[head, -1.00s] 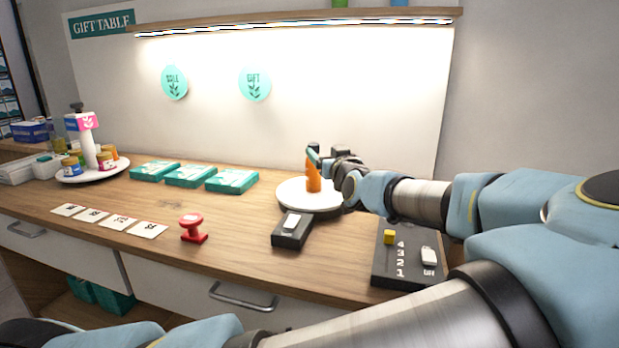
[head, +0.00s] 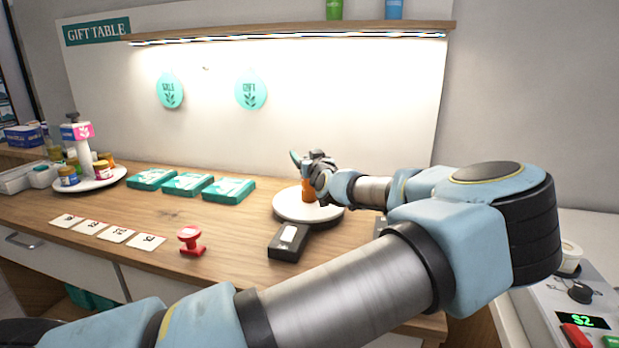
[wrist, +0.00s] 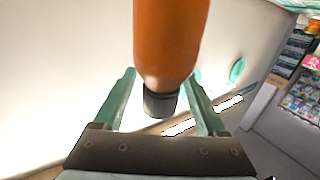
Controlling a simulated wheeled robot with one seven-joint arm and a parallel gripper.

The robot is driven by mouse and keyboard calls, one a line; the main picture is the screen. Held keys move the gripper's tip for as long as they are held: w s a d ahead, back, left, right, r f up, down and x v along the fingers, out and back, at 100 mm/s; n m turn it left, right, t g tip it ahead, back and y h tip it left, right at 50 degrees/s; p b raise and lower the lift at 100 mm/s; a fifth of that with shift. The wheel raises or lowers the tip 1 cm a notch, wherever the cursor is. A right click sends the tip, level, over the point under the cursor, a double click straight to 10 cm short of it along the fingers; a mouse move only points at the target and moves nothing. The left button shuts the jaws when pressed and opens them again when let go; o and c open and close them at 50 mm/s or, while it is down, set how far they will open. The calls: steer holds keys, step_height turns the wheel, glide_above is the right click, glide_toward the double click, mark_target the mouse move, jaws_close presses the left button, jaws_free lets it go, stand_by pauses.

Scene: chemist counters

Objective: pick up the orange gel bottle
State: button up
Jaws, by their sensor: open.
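The orange gel bottle (head: 307,190) stands upright on a round white stand, its upper part hidden behind my gripper in the head view. My gripper (head: 298,160) is at the bottle's top, with a teal finger showing on its left. In the wrist view, the orange bottle (wrist: 172,40) with its dark ribbed cap (wrist: 161,104) shows upside down. The open fingers of my gripper (wrist: 162,85) lie to either side of the cap end, with a visible gap on each side. I cannot tell their exact depth relative to the bottle.
The round white stand (head: 292,210) has a black device (head: 288,243) in front. Teal boxes (head: 188,184), a red stamp (head: 190,241) and cards (head: 105,231) lie to the left. A rotating display (head: 98,184) is further left. A shelf (head: 290,27) runs above.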

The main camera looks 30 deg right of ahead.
jaws_close()
stand_by(0.6)
stand_by(0.8)
